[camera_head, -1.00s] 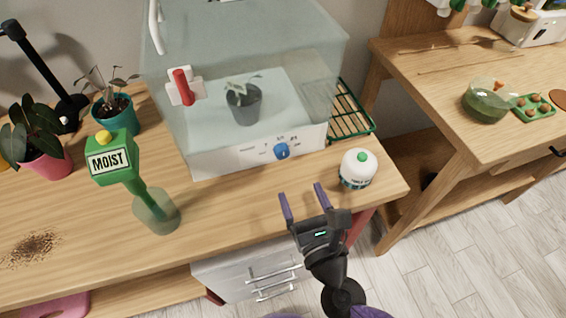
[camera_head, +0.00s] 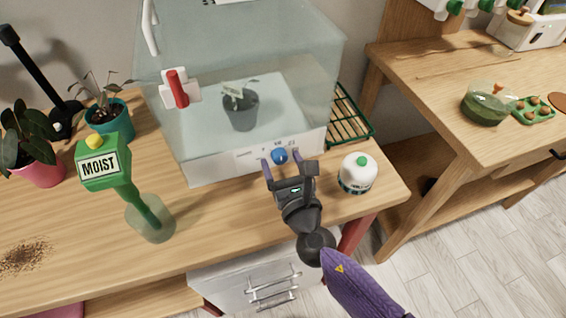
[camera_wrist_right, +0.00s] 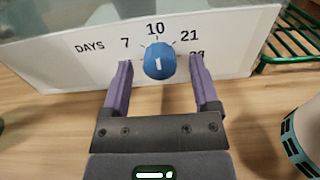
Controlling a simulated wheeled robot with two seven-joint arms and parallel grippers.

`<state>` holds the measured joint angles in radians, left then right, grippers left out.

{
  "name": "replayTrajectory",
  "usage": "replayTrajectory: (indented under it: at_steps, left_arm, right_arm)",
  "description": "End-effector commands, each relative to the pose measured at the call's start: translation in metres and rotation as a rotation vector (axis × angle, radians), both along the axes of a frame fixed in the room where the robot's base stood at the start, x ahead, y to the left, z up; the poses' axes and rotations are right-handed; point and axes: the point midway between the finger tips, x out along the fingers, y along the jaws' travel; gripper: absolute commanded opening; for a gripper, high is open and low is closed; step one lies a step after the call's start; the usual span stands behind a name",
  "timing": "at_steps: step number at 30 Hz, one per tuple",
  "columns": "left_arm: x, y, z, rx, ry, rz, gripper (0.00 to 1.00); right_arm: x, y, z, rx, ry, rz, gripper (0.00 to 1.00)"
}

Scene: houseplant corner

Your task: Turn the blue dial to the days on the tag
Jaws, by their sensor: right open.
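The blue dial (camera_head: 280,156) is on the white front panel (camera_head: 240,160) of a clear-walled case. In the right wrist view the dial (camera_wrist_right: 159,60) has a white mark standing about upright, towards 10. Printed DAYS, 7, 10 and 21 are readable; other numbers are partly hidden by my fingers. My right gripper (camera_head: 289,166) is open in front of the dial. Its fingertips (camera_wrist_right: 160,66) appear on either side of the dial, with gaps, not closed on it. A potted plant (camera_head: 240,110) inside the case carries a small pale patch, perhaps the tag; no writing is readable. My left gripper is out of view.
A green wire rack (camera_head: 349,118) is beside the case. Bare wood lies between.

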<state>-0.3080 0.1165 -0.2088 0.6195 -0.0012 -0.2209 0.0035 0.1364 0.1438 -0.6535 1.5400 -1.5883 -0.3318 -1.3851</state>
Motion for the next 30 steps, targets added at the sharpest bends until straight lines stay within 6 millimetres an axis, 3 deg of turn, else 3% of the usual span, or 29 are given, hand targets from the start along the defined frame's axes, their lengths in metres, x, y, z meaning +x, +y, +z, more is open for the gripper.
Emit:
replayTrajectory:
  at_steps: [3, 12, 14, 23, 30]
  left_arm:
    - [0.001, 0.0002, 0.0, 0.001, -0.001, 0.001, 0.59]
    - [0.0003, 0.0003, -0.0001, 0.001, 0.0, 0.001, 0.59]
    - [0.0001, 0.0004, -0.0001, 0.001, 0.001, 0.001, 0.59]
    - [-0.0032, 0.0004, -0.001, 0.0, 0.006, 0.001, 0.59]
    - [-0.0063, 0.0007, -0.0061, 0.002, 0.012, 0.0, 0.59]
  right_arm:
    - [-0.0002, -0.0002, 0.0, 0.0, 0.0, 0.0, 0.74]
    - [-0.0003, -0.0002, 0.0, 0.0, 0.0, 0.0, 0.1]
    - [-0.0004, -0.0002, 0.0, 0.0, 0.0, 0.0, 0.0]
    - [-0.0004, -0.0002, -0.0005, 0.022, 0.007, 0.0, 0.0]
    - [-0.0004, -0.0001, -0.0012, 0.14, 0.045, -0.001, 0.0]
